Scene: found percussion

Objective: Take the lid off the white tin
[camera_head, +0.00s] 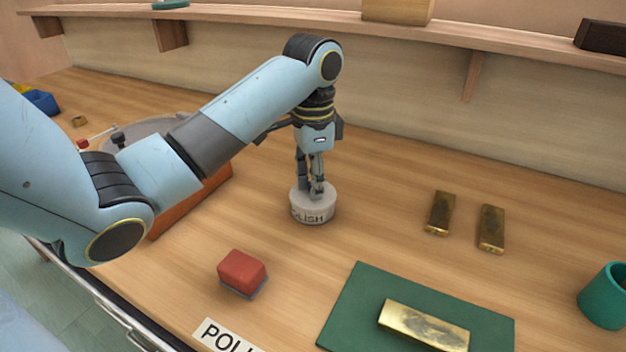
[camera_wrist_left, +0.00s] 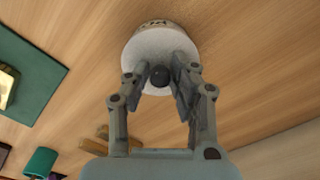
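The white tin (camera_head: 313,210) stands upright on the bench with dark lettering reading "LISH" on its side. Its pale round lid (camera_wrist_left: 143,47) sits on top and has a dark round knob (camera_wrist_left: 160,76) in the middle. My left gripper (camera_head: 316,188) points straight down over the tin, fingers at the lid. In the left wrist view, its two fingertips (camera_wrist_left: 161,70) stand close on either side of the knob. I cannot tell whether they touch it. My right gripper is in neither view.
A red block (camera_head: 242,270) sits in front of the tin. A green mat (camera_head: 350,300) with a brass bar (camera_head: 424,325) lies front right. Two brass bars (camera_head: 440,213) (camera_head: 491,229) and a green cup (camera_head: 604,297) are further right. A shelf (camera_head: 300,20) runs along the back.

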